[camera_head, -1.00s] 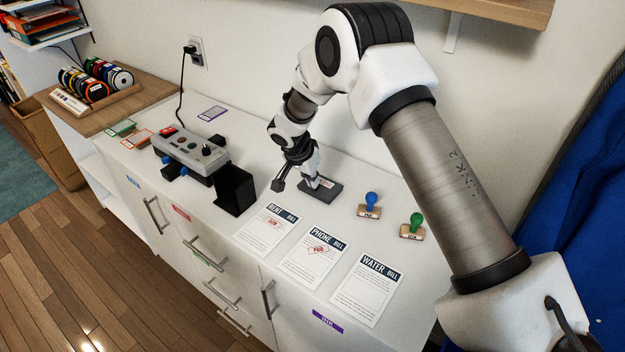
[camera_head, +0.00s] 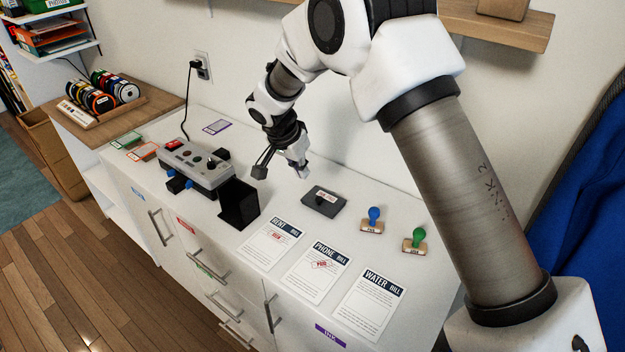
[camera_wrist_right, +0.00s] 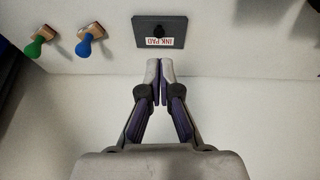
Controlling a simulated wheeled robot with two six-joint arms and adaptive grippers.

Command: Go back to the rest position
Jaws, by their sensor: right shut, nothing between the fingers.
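My right gripper (camera_head: 303,171) is shut and empty, above the white cabinet top near the wall. It is up and to the left of the dark grey ink pad (camera_head: 333,209) and apart from it. In the right wrist view the closed fingertips (camera_wrist_right: 159,66) point toward the ink pad (camera_wrist_right: 178,23), which has a label and a small black round mark or knob. A blue-handled stamp (camera_head: 374,214) and a green-handled stamp (camera_head: 419,233) stand to its right. My left gripper is not in view.
Rent bill (camera_head: 268,246), phone bill (camera_head: 316,274) and water bill (camera_head: 367,305) lie along the front. A grey button box (camera_head: 195,163) and a black holder (camera_head: 238,204) stand left. A wall shelf (camera_head: 490,25) is above right; a blue cloth-like surface (camera_head: 580,200) is at right.

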